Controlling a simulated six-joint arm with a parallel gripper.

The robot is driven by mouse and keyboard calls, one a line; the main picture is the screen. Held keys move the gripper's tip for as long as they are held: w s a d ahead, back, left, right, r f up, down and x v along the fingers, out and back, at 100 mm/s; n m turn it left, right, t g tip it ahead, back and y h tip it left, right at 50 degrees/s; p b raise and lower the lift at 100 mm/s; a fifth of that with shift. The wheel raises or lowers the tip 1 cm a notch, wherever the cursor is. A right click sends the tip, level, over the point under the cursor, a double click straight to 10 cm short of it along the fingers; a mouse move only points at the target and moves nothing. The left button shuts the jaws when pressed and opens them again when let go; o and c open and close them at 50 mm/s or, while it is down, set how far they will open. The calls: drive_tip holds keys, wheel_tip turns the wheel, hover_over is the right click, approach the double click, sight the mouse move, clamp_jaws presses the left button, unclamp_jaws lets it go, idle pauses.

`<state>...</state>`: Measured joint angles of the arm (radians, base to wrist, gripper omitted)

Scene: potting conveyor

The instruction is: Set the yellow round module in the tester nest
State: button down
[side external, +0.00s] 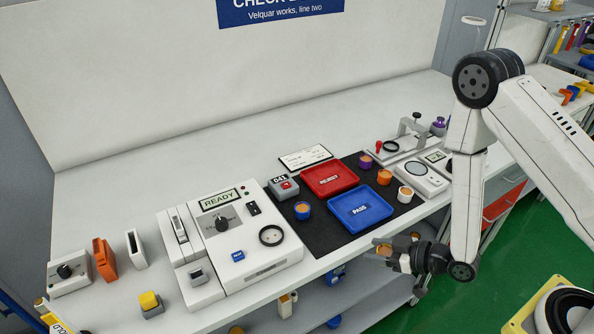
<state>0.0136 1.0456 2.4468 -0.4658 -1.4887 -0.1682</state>
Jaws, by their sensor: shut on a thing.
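My gripper (383,246) is shut on a small round module (384,248) with a tan top, taken as the yellow round module. The fingers hide most of its side, so its body colour is hard to make out. The gripper is in front of the bench's front edge, right of the tester and apart from it. The tester (247,272) is a white unit whose display reads READY. Its nest (271,235), a black ring on the right of its top face, looks empty.
A dark mat (333,242) holds a red REJECT tray (328,179), a blue PASS tray (361,208) and blue (303,211), orange (384,177), white (405,195) and purple (366,161) round modules. A grey-and-red 041 box (284,187) stands beside the tester.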

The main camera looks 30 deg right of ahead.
drive_tip(key=w+a+r+m+h, duration=0.1)
drive_tip(key=w+a+r, duration=0.2)
drive_tip(key=a+r, duration=1)
wheel_tip(320, 180, up, 4)
drive_tip(key=shift+a+f, duration=0.15)
drive_tip(key=shift+a, duration=0.1)
drive_tip(key=shift+w, duration=0.1)
drive_tip(key=x, duration=0.5)
drive_tip(key=f+x, duration=0.1)
drive_tip(key=x, duration=0.3)
drive_tip(key=s+f+x, duration=0.1)
drive_tip(key=x, duration=0.4)
drive_tip(key=shift+w+d+f, duration=0.1)
drive_tip(key=shift+w+f, duration=0.25)
drive_tip(key=shift+w+f+t, duration=0.3)
drive_tip(key=shift+w+f, duration=0.15)
drive_tip(key=shift+f, duration=0.05)
